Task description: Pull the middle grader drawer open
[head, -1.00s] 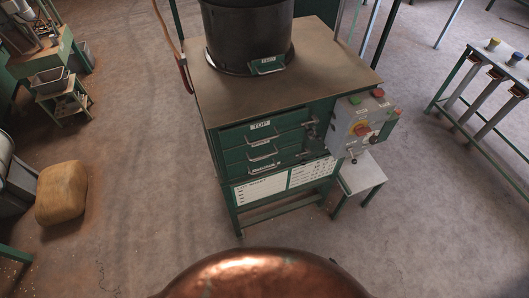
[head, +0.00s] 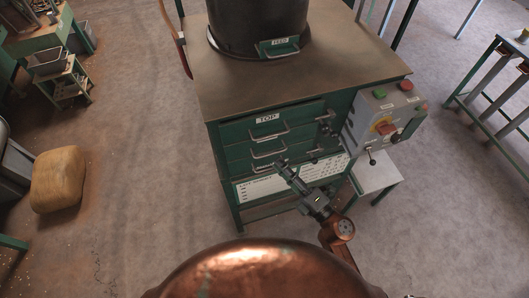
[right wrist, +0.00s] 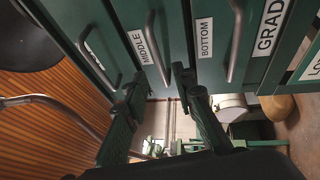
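The green cabinet has three stacked drawers with bar handles. The middle drawer's handle (head: 268,153) shows below the top drawer (head: 290,122) in the head view. In the right wrist view the drawers run left to right, and the middle handle (right wrist: 154,48) is beside its MIDDLE label (right wrist: 140,47). The drawers look shut. My right gripper (head: 283,166) is at the drawer fronts, right of the handles. In the right wrist view its fingers (right wrist: 158,82) are apart, with the middle handle's near end between them in the picture; contact is unclear. My left gripper is out of view.
The bottom handle (right wrist: 235,40) is close to the right finger in the wrist view. A control box (head: 385,117) juts from the cabinet's right side above a small white table (head: 378,178). A dark hopper (head: 255,25) stands on top.

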